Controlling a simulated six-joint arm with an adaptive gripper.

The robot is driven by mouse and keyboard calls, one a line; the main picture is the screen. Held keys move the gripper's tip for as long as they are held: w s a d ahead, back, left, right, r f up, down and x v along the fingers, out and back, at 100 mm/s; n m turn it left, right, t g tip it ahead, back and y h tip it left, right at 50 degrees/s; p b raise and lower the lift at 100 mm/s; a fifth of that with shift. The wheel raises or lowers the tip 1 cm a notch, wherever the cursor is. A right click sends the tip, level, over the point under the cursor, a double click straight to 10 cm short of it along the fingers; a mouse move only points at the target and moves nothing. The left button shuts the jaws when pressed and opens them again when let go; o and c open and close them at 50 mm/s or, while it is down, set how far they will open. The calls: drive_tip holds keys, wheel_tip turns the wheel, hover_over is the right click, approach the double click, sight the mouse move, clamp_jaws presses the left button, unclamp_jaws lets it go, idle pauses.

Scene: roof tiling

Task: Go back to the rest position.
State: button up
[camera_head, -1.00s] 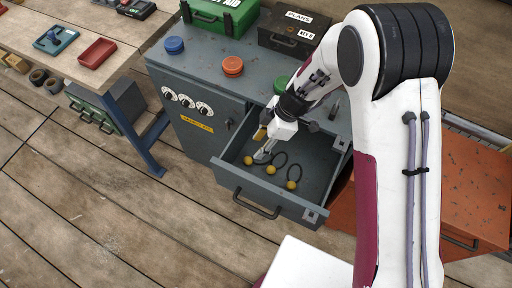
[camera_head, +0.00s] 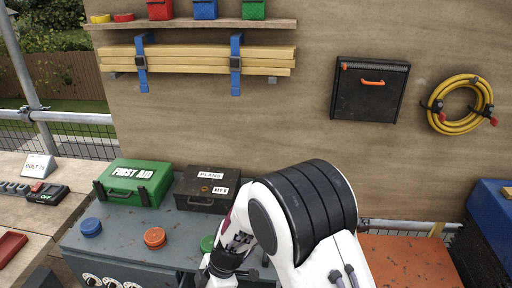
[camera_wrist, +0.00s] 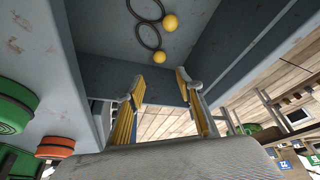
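My gripper (camera_wrist: 160,84) is in the wrist view with its two yellow-padded fingers spread apart and nothing between them. It is over or in the open grey drawer (camera_wrist: 110,75), and dark loops with yellow balls (camera_wrist: 170,22) lie on the drawer floor beyond the fingertips. A second yellow ball (camera_wrist: 159,57) lies nearer the fingers.
A grey cabinet top carries a green first aid box (camera_head: 135,183), a dark case (camera_head: 207,190), and blue (camera_head: 91,227), orange (camera_head: 155,237) and green (camera_head: 207,243) round pieces close to my arm. A wall behind holds strapped planks (camera_head: 190,60), a black case (camera_head: 370,90) and a yellow hose (camera_head: 461,104).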

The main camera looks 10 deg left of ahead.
drive_tip(key=shift+m, duration=0.3)
drive_tip(key=s+d+r+m+t+h, duration=0.1)
drive_tip(key=s+d+r+m+t, duration=0.1)
drive_tip(key=s+d+r+m, duration=0.2)
drive_tip(key=s+d+r+m+t+h, duration=0.1)
drive_tip(key=s+d+r+m+t, duration=0.2)
drive_tip(key=d+r+m, duration=0.8)
drive_tip(key=s+d+r+m+t+h, duration=0.1)
drive_tip(key=s+d+r+m, duration=0.5)
drive_tip(key=d+r, duration=0.9)
drive_tip(key=shift+d+m+t+h, duration=0.4)
drive_tip(key=shift+d+m+t, duration=0.65)
drive_tip(key=shift+d, duration=2.4)
drive_tip(key=shift+s, duration=0.1)
